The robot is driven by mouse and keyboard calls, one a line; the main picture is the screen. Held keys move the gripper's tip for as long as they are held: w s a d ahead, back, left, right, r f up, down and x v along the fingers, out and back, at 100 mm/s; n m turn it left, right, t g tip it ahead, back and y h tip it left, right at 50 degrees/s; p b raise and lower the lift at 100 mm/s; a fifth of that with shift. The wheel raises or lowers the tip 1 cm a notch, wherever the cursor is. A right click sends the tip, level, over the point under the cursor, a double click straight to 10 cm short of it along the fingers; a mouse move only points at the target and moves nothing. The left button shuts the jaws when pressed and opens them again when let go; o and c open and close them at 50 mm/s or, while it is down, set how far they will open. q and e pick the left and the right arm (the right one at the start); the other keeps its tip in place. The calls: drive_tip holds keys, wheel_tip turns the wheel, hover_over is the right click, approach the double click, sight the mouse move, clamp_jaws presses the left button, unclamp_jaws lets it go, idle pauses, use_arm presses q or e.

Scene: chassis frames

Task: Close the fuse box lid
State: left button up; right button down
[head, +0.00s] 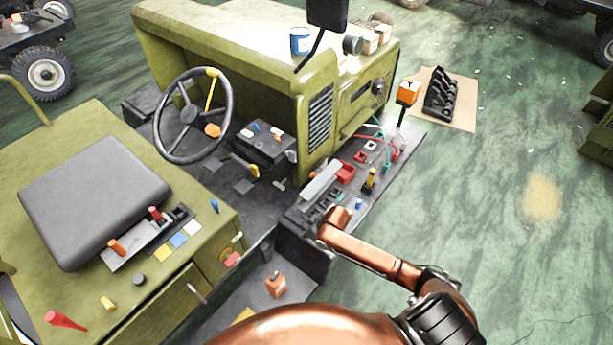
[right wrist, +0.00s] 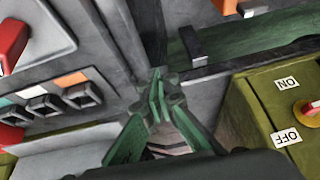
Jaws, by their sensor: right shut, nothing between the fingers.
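A light grey flat panel (head: 321,181), which looks like the fuse box lid, stands raised and tilted at the side of the vehicle's dark equipment deck. Small dark and teal parts, which look like the fuse box (head: 311,209), lie in front of it, partly hidden by my right arm. My right gripper (head: 321,219) is at the near end of this box, below the lid; its fingers are small and partly hidden in the head view. In the right wrist view my right gripper (right wrist: 157,88) has its green fingertips together with nothing between them. My left gripper is not in view.
A red block (head: 345,172), loose wires (head: 378,140) and a yellow-topped lever (head: 370,179) crowd the deck beyond the lid. The olive cabinet (head: 215,262) with a red knob stands left of my right gripper. Green floor (head: 480,220) is open at right.

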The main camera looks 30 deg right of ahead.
sight(317, 183)
drive_tip(key=w+d+r+p, duration=0.1)
drive_tip(key=w+r, duration=0.2)
drive_tip(key=r, duration=0.3)
drive_tip(key=w+d+r+n+p, duration=0.1)
drive_tip(key=w+r, duration=0.1)
drive_tip(key=r, duration=0.3)
drive_tip(key=w+d+r+p, duration=0.1)
drive_tip(key=w+r+p, duration=0.15)
drive_tip(key=r, duration=0.35)
drive_tip(key=w+d+r+m+b, duration=0.1)
drive_tip(key=w+d+r, duration=0.4)
drive_tip(key=w+d, duration=0.1)
drive_tip(key=shift+h, duration=0.3)
drive_tip(key=f+p, duration=0.1)
drive_tip(key=f, duration=0.1)
drive_tip(key=w+f+p, duration=0.1)
drive_tip(key=f, duration=0.2)
drive_tip(key=f+p, duration=0.1)
drive_tip(key=f, duration=0.2)
drive_tip(key=shift+w+a+f, duration=0.2)
drive_tip(key=shift+w+a, duration=0.1)
drive_tip(key=shift+a, duration=0.1)
drive_tip(key=shift+s+d+f+t+p, duration=0.2)
drive_tip(key=shift+s+t+p, duration=0.1)
drive_tip(key=shift+s, duration=0.2)
